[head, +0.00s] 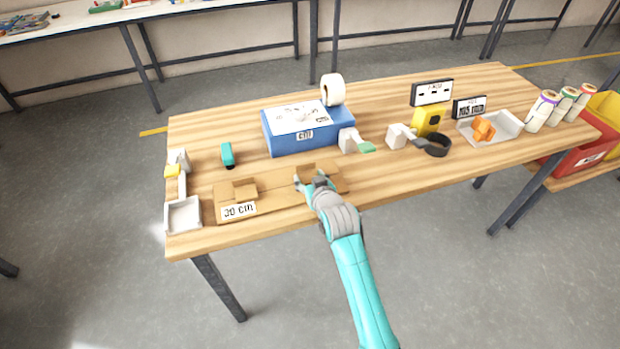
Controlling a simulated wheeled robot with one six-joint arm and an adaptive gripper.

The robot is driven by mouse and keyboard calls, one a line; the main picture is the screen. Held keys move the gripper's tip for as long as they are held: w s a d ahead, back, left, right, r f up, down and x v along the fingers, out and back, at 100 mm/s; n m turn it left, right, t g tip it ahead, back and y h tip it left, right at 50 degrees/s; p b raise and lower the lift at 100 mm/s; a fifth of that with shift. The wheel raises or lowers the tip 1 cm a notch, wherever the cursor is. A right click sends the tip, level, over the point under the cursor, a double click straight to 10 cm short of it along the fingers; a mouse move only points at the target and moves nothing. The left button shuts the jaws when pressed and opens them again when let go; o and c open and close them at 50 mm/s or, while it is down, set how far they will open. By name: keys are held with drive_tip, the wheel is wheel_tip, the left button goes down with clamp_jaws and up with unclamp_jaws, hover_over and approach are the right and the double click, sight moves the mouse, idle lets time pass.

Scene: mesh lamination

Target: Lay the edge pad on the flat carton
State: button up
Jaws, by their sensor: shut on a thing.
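The flat carton (273,200) is a long brown sheet of cardboard near the front edge of the wooden table, with a "30 cm" label at its left end. A small raised brown cardboard piece (244,189) sits on its left part. My gripper (309,182) is low over the right part of the carton, shut on what appears to be the edge pad. The pad is mostly hidden by the fingers and blends with the brown carton. I cannot tell whether it touches the carton.
A blue box (283,142) with a white top and a tape roll (333,90) stands behind the carton. A white tray (183,216) is to the left. A teal tool (227,154), a green-tipped white holder (356,142) and a black ring (437,146) are nearby.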

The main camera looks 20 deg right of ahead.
drive_tip(key=shift+f, duration=0.1)
drive_tip(key=o, duration=1)
drive_tip(key=v, duration=1.2)
drive_tip(key=shift+r, duration=0.2)
